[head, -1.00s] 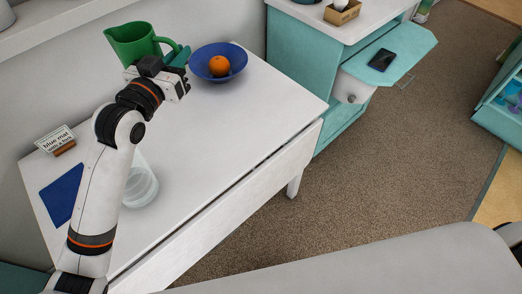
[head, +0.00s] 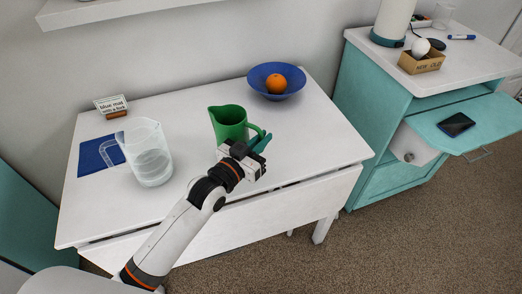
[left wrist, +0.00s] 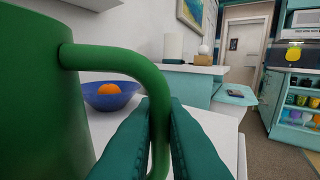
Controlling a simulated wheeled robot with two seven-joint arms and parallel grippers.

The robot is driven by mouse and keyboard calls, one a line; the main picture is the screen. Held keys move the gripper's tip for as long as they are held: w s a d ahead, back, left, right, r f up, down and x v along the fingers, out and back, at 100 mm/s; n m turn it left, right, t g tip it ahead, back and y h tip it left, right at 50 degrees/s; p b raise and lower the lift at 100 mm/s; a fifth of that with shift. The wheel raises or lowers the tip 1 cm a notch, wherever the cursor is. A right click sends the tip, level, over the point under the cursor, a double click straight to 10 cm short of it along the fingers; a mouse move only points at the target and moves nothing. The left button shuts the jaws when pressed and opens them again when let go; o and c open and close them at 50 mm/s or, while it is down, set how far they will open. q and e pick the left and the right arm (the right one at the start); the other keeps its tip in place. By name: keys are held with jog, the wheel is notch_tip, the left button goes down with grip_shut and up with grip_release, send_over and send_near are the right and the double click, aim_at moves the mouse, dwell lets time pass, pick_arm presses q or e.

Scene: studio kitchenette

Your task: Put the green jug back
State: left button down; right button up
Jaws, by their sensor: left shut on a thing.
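The green jug (head: 229,122) is upright at the middle of the white table (head: 190,190) in the head view. I cannot tell whether its base touches the table. My left gripper (head: 259,143) is shut on the jug's handle, on the jug's right side. In the left wrist view the green handle (left wrist: 158,100) runs down between the two teal fingers (left wrist: 160,130), and the jug's body (left wrist: 40,90) fills the left side. My right gripper is not in view.
A clear jug (head: 149,155) stands at the left by a blue mat (head: 92,156) and a small sign (head: 111,106). A blue bowl (head: 262,84) with an orange (head: 276,83) is behind.

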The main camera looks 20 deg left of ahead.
pick_arm(q)
notch_tip(320, 180, down, 3)
jog(key=shift+f, duration=0.15)
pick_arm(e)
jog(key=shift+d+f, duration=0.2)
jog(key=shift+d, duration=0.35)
pick_arm(q)
jog(key=c, duration=1.5)
grip_release()
jog(key=shift+f, duration=0.15)
jog(key=shift+s, duration=0.15)
jog(key=v, duration=1.1)
jog(key=shift+s+a+b, duration=0.15)
jog(key=shift+s+b, duration=0.15)
jog(key=shift+s, duration=0.05)
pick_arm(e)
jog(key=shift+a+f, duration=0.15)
